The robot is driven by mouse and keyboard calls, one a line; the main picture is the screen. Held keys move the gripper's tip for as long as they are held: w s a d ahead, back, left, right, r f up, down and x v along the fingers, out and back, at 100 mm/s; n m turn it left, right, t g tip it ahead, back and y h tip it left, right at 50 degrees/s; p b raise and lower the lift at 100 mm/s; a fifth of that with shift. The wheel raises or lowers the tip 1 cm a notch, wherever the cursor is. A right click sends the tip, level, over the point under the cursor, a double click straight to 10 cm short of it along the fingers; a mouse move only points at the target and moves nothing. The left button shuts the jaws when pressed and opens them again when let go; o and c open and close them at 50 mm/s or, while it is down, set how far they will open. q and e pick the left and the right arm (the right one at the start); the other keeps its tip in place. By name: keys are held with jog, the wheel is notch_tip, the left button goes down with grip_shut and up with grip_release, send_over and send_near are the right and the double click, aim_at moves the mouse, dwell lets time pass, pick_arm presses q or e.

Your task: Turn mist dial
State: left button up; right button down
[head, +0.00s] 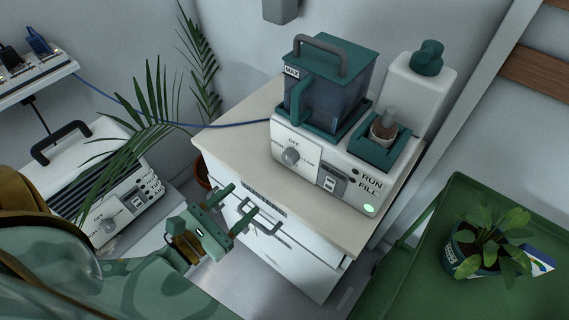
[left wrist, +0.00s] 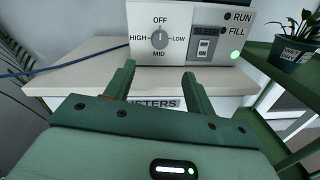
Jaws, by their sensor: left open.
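The mist dial (head: 290,156) is a grey knob on the front of the white humidifier (head: 318,168), left of a rocker switch (head: 329,182). In the left wrist view the dial (left wrist: 159,40) sits among the labels OFF, HIGH, LOW and MID; its pointer setting is too small to tell surely. My left gripper (head: 241,202) is open and empty, in front of the cabinet and below the dial, apart from it. In the left wrist view its two fingers (left wrist: 158,74) point toward the humidifier, with the dial beyond and above the gap. My right gripper is out of view.
The humidifier stands on a white cabinet (head: 236,142) with a drawer handle (head: 262,222) near my gripper. A green lamp (head: 368,209) glows by FILL. A second white machine (head: 125,209) and palm fronds (head: 155,112) are left; a potted plant (head: 463,257) stands on a green cart right.

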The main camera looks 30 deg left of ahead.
aim_at(286, 160)
pick_arm(q)
jog(key=w+d, duration=0.1)
jog(key=w, duration=0.8)
jog(key=w+d, duration=0.1)
jog(key=w, duration=0.4)
jog(key=shift+d, duration=0.35)
jog(key=c, duration=1)
